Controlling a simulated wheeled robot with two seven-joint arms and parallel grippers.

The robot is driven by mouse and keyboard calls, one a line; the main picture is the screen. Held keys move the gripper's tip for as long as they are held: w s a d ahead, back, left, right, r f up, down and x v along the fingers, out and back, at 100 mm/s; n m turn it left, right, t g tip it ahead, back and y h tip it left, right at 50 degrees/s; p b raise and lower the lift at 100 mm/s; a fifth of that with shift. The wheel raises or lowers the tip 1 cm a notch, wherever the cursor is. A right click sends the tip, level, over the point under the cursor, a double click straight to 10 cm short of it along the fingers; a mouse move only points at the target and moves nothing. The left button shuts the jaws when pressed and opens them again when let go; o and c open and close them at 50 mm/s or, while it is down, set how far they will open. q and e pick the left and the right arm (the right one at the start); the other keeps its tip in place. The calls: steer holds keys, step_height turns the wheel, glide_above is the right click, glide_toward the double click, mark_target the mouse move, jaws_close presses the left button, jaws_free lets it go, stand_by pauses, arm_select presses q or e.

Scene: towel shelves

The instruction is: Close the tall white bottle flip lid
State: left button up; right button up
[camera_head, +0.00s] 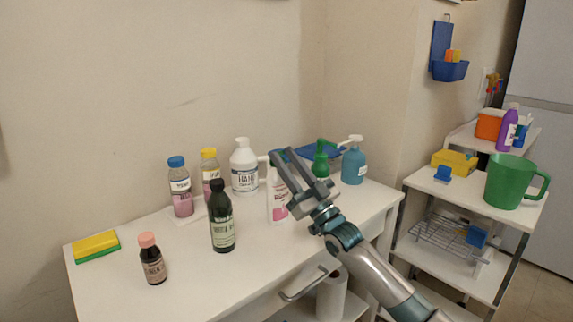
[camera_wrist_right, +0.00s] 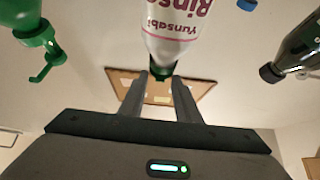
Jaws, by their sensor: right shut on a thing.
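The tall white bottle (camera_head: 278,207) with pink print stands upright on the white table, partly hidden behind my right gripper (camera_head: 280,158). In the right wrist view the white bottle (camera_wrist_right: 175,35) appears upside down with its green lid (camera_wrist_right: 160,71) between the two fingers of my right gripper (camera_wrist_right: 160,80). The gripper is shut on the green lid at the bottle's top. The fingers and the angle hide whether the flip lid is fully down. My left gripper is not in view.
A dark green bottle (camera_head: 221,225) and a brown bottle (camera_head: 152,262) stand nearer the front. The table's front middle is clear.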

stand_by(0.4)
steer(key=o, duration=1)
steer(key=shift+o, duration=0.2)
steer(key=shift+f, duration=0.1)
steer(key=s+d, duration=0.7)
steer(key=s, duration=0.3)
steer(key=shift+s+d+f, duration=0.15)
steer(key=shift+d+f, duration=0.15)
steer(key=shift+d, duration=0.1)
steer(key=shift+c, duration=0.2)
